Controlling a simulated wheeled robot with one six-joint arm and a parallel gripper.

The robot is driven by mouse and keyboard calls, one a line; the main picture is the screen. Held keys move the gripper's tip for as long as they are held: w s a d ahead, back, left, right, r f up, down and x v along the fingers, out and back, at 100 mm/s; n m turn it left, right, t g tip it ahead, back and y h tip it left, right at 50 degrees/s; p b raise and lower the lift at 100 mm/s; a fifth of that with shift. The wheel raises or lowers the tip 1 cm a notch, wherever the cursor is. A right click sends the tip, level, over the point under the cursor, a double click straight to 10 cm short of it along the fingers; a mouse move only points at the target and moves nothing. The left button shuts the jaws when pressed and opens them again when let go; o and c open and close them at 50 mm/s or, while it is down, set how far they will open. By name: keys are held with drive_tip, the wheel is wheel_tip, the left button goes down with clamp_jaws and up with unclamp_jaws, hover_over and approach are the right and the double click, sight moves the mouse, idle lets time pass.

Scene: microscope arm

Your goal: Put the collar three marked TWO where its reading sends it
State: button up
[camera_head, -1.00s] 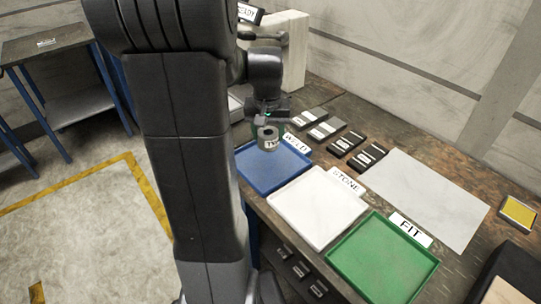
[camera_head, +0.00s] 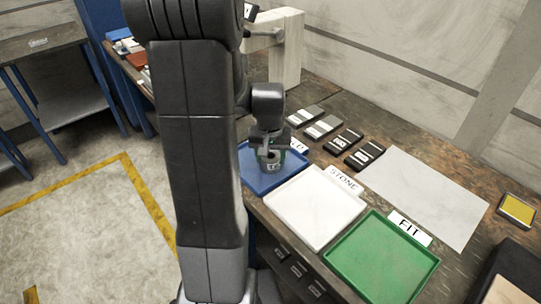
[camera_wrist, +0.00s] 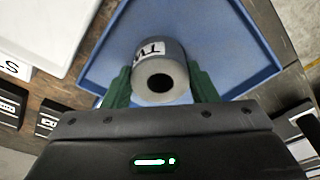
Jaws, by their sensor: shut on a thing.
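My gripper (camera_head: 270,150) is over the blue tray (camera_head: 252,181) in the head view, shut on a grey collar (camera_head: 270,165). In the wrist view the collar (camera_wrist: 161,76) sits between the green fingers, its dark bore facing the camera and a white label starting "TW" on its side. The blue tray (camera_wrist: 215,30) lies behind it there. I cannot tell whether the collar touches the tray floor. The white tray (camera_head: 312,208) marked STONE and the green tray (camera_head: 383,262) marked FIT stand to the right. The blue tray's label (camera_head: 298,146) is partly hidden.
Several small grey and dark blocks (camera_head: 342,141) lie behind the trays. A pale sheet (camera_head: 425,195) covers the bench to the right, with a yellow pad (camera_head: 517,209) beyond it. A pale upright stand (camera_head: 287,50) is at the back.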

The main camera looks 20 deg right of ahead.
sight(270, 161)
drive_tip(key=shift+f, duration=0.15)
drive_tip(key=o, duration=1.5)
drive_tip(key=shift+o, duration=0.2)
wheel_tip(270, 161, up, 12)
drive_tip(key=s, duration=0.1)
drive_tip(key=shift+s+a+p, duration=0.3)
drive_tip(key=shift+a+p, duration=0.1)
drive_tip(key=shift+p, duration=0.05)
drive_tip(key=f, duration=0.3)
drive_tip(key=w+f, duration=0.1)
drive_tip(key=f, duration=0.7)
drive_tip(key=shift+w+d+f+b, duration=0.1)
drive_tip(key=shift+w+d+b, duration=0.2)
drive_tip(key=shift+w+d, duration=0.1)
drive_tip(key=shift+r, duration=0.65)
